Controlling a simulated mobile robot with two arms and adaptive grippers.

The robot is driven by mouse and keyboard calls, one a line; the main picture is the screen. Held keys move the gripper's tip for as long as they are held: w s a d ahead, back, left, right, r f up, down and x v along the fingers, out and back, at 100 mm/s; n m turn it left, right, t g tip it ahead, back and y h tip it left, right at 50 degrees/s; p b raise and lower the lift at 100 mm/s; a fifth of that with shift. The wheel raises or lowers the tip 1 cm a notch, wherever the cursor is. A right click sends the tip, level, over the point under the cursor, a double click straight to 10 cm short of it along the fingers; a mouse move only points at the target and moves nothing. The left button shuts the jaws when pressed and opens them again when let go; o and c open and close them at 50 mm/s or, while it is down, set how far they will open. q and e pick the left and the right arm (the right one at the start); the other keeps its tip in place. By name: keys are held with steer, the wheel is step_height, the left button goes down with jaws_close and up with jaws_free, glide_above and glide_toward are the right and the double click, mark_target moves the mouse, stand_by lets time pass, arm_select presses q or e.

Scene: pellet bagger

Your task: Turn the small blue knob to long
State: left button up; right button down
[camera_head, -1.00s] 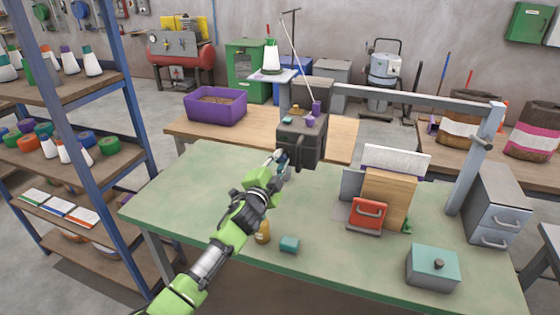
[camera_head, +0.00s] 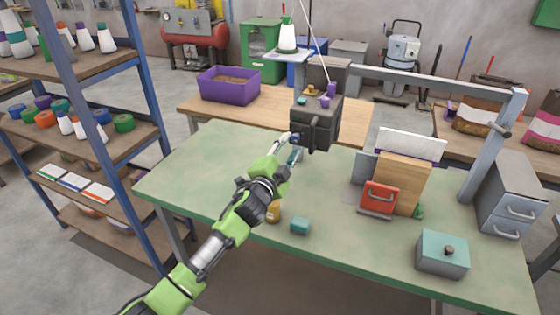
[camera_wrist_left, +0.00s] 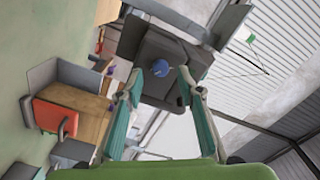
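The small blue knob (camera_wrist_left: 161,68) is on the face of a dark grey machine box (camera_wrist_left: 165,50) in the left wrist view. In the head view the box (camera_head: 318,112) stands at the far edge of the green table, with a dark handle on its front. My left gripper (camera_wrist_left: 160,82) points at the knob. Its teal fingers are apart, and the knob shows between the fingertips; I cannot tell whether they touch it. In the head view my left gripper (camera_head: 293,152) is at the box's front left, and the knob is mostly hidden. My right gripper is not in view.
The green table (camera_head: 205,165) has a red-fronted box (camera_head: 379,198), an amber bottle (camera_head: 273,212), a small teal block (camera_head: 300,226) and a teal-topped box (camera_head: 442,254). A grey metal frame (camera_head: 430,83) spans its right part. Shelves (camera_head: 100,150) stand at the left.

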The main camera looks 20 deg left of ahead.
arm_select(q)
steer(key=s, duration=0.8)
steer(key=shift+a, duration=0.15)
steer(key=s+f+n+g+y, duration=0.2)
steer(key=s+f+n+g, duration=0.45)
steer(key=s+f, duration=0.8)
steer(key=s+d+f+n+g+h, duration=0.15)
steer(key=s+f+g, duration=0.25)
steer(key=s, duration=0.8)
steer(key=s+d+f+n+g, duration=0.1)
steer(key=s+f+n+g, duration=0.25)
steer(key=s, duration=0.95)
step_height(320, 180, down, 28)
steer(key=s+r+m+g+b, duration=0.1)
steer(key=s+g+b, duration=0.1)
steer(key=s+a+f+g, duration=0.1)
steer(key=s+a+f, duration=0.1)
steer(key=s+f, duration=1.4)
steer(key=shift+s+a+f+b, duration=0.2)
steer(key=shift+a+f+b, duration=0.25)
steer(key=shift+f, duration=0.3)
